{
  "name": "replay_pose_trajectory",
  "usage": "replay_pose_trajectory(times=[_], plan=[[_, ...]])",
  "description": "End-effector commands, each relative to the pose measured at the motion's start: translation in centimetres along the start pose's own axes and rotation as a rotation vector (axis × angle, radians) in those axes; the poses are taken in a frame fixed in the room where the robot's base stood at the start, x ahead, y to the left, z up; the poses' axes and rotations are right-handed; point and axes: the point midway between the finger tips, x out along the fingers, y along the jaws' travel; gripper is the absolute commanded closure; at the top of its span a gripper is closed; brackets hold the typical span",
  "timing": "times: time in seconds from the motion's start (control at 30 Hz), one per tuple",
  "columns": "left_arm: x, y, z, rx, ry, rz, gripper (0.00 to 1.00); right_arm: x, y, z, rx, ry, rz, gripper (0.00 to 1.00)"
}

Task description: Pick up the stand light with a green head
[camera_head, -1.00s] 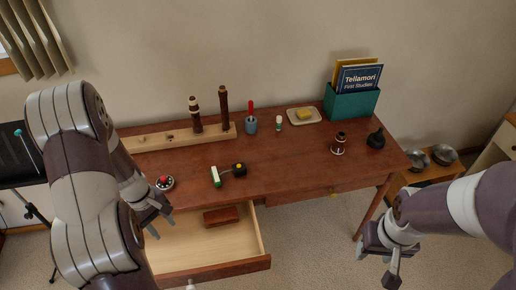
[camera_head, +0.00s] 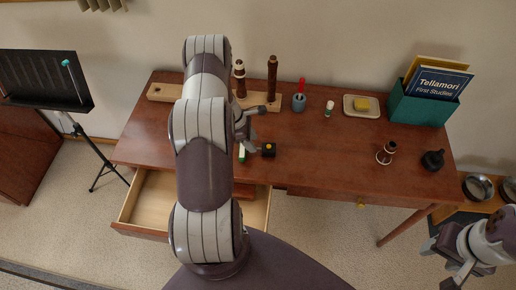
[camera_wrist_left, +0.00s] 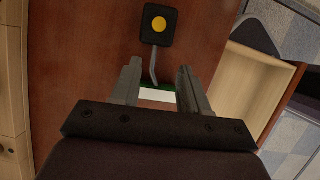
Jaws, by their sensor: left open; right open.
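The stand light with a green head lies on the desk: its black base with a yellow button (camera_head: 268,150) is right of its green-and-white head (camera_head: 242,153). In the left wrist view, the black base (camera_wrist_left: 159,25), thin grey neck and green-and-white head (camera_wrist_left: 158,94) show, with the neck and head between the fingers. My left gripper (camera_head: 251,126) is open over the light, its fingers on either side of the head; contact cannot be told. My left arm hides part of the desk. My right gripper (camera_head: 452,270) is open and empty at lower right, off the desk.
A wooden holder (camera_head: 163,92) with dark instrument pieces stands behind. A blue cup (camera_head: 298,103), a soap dish (camera_head: 349,108) and a teal book box (camera_head: 422,108) are further right. An open drawer (camera_head: 152,196) juts below. A music stand (camera_head: 42,78) with a teal-tipped item stands left.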

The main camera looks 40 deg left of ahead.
Motion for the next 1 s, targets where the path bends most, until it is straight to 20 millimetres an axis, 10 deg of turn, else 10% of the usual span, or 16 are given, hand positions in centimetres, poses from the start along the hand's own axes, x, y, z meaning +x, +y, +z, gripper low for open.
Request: replay_pose_trajectory(times=[0.53,0.67,1.0], plan=[[5.0,0.5,-0.7,0.002,0.001,-0.001,0.55,-1.5,0.0,-0.2,0.0,0.0,0.0,0.5],[5.0,0.6,-0.7,0.002,0.001,-0.001,0.98,-1.5,0.0,-0.2,0.0,0.0,0.0,0.5],[4.9,0.6,-0.6,0.003,0.001,0.0,1.0,-1.5,0.0,-0.2,0.0,0.0,0.0,0.5]])
